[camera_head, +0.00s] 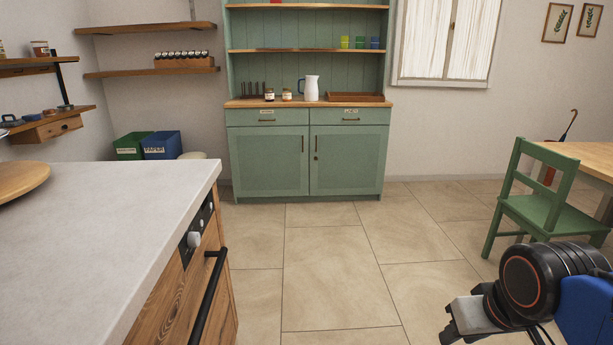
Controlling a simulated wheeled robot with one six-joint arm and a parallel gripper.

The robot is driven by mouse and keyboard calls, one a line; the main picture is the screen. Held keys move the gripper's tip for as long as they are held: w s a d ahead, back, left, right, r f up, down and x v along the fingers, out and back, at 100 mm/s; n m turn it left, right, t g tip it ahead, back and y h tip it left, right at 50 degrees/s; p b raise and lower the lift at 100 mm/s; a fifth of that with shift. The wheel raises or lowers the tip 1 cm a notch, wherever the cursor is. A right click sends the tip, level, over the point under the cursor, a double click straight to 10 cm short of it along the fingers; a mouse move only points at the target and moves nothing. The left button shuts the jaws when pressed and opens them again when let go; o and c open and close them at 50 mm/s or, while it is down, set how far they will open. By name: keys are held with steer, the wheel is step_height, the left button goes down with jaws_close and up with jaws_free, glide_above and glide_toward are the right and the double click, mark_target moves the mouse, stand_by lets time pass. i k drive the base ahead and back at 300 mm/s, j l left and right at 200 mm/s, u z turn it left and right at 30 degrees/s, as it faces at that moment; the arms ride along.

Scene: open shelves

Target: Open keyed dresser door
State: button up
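A green dresser (306,197) stands against the back wall. Its lower part has a left door (266,165) and a right door (352,163), both shut. Upright handles sit near the middle seam, one on the left door (303,144) and one on the right door (316,146). A small spot (316,157) below the right handle may be a keyhole or key; it is too small to tell. My gripper (452,331) shows at the lower right, well in front of the dresser and apart from it. Its fingers are too unclear to show open or shut.
A counter (130,225) with an oven fills the lower left, its black handle (208,290) sticking out. A green chair (545,212) and wooden table (588,158) stand at right. Green and blue bins (162,146) stand left of the dresser. The tiled floor (330,245) between is clear.

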mark_target(351, 160)
steer(key=i+l, duration=0.15)
steer(key=i, duration=0.7)
steer(key=i+l, duration=0.1)
steer(key=i, duration=0.7)
steer(key=i+j, duration=0.2)
steer(key=i, duration=0.45)
steer(key=i+j, duration=0.15)
steer(key=i, duration=0.5)
steer(key=i+j, duration=0.2)
steer(key=i, duration=0.4)
steer(key=u, duration=0.05)
